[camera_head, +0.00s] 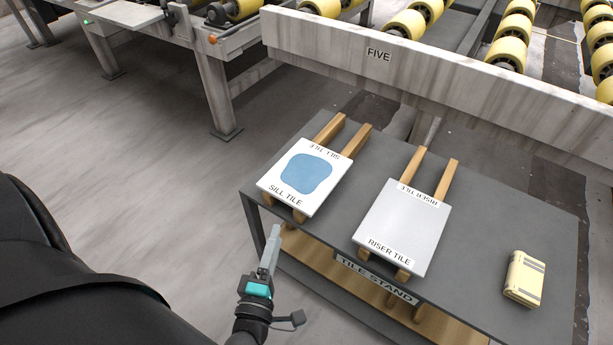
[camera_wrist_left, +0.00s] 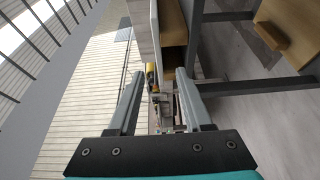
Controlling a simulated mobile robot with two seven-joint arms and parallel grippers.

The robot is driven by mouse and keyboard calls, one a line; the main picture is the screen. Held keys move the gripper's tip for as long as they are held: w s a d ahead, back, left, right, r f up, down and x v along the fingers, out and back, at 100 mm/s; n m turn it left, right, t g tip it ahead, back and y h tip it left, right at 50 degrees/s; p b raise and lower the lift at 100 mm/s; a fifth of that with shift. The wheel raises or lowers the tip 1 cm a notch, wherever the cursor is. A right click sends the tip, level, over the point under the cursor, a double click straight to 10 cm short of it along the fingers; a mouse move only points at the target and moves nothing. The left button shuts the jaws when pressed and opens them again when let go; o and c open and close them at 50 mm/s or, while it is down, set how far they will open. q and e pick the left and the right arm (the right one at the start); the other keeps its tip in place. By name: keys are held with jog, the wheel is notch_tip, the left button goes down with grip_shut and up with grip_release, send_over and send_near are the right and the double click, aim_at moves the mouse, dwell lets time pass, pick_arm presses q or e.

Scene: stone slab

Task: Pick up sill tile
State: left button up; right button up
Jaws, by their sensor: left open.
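The sill tile (camera_head: 325,176) is a white square plate with a blue patch and black lettering. It lies flat on two wooden rails at the left end of the grey tile stand (camera_head: 468,220). My left gripper (camera_head: 274,236) is just off the stand's front edge, near the sill tile's front side, apart from it. In the left wrist view my left gripper (camera_wrist_left: 162,92) is open, with nothing between its fingers. A pale upright edge there, probably the sill tile (camera_wrist_left: 154,35), stands ahead of the gap beside a wooden rail. My right gripper is in neither view.
The riser tile (camera_head: 402,225) lies on its own rails to the right. A small cream-yellow block (camera_head: 524,278) sits at the stand's right end. A stone-coloured beam (camera_head: 440,72) marked FIVE and yellow rollers (camera_head: 407,24) run behind. Open floor (camera_head: 120,150) lies left.

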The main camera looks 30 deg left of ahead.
pick_arm(q)
jog(key=b, duration=0.2)
send_near(289, 185)
jog(key=x, duration=0.2)
jog(key=f+x, duration=0.1)
jog(key=x, duration=0.1)
jog(key=shift+d, duration=0.15)
jog(key=shift+b+x, duration=1)
jog(key=shift+x, duration=1.6)
jog(key=shift+w+a+r, duration=0.2)
jog(key=shift+w, duration=0.15)
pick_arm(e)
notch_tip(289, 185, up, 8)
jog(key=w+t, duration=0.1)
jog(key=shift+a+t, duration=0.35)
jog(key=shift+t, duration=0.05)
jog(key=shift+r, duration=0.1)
pick_arm(q)
grip_shut()
jog(key=shift+r, duration=0.1)
